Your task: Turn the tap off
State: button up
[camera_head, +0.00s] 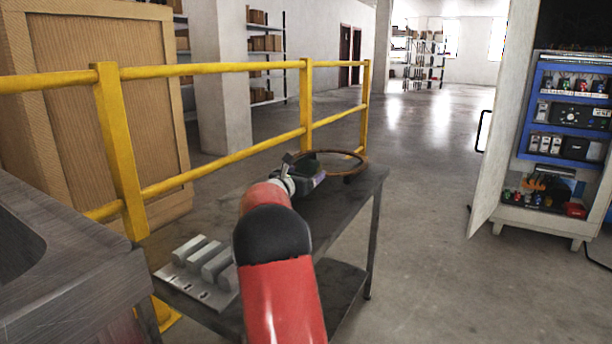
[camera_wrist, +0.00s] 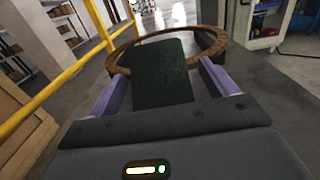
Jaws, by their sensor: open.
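No tap shows in either view. My gripper (camera_head: 312,178) is over the far part of a dark metal table, near a brown ring (camera_head: 352,155). In the wrist view, the two purple fingers of my gripper (camera_wrist: 158,80) stand wide apart. A flat dark green piece (camera_wrist: 162,70) shows between them; I cannot tell whether it touches them. The brown ring (camera_wrist: 122,43) lies just beyond the fingers, partly hidden by the green piece.
The dark table (camera_head: 338,212) carries a grey block fixture (camera_head: 205,265) at its near left. A metal counter with a dark basin (camera_head: 75,285) stands at the left. A yellow railing (camera_head: 220,155) runs behind. A blue-shelved cabinet (camera_head: 530,150) stands right; floor between is clear.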

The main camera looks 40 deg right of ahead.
jog(key=c, duration=1.1)
jog(key=shift+c, duration=0.2)
notch_tip(320, 180, up, 20)
jog(key=p, duration=0.6)
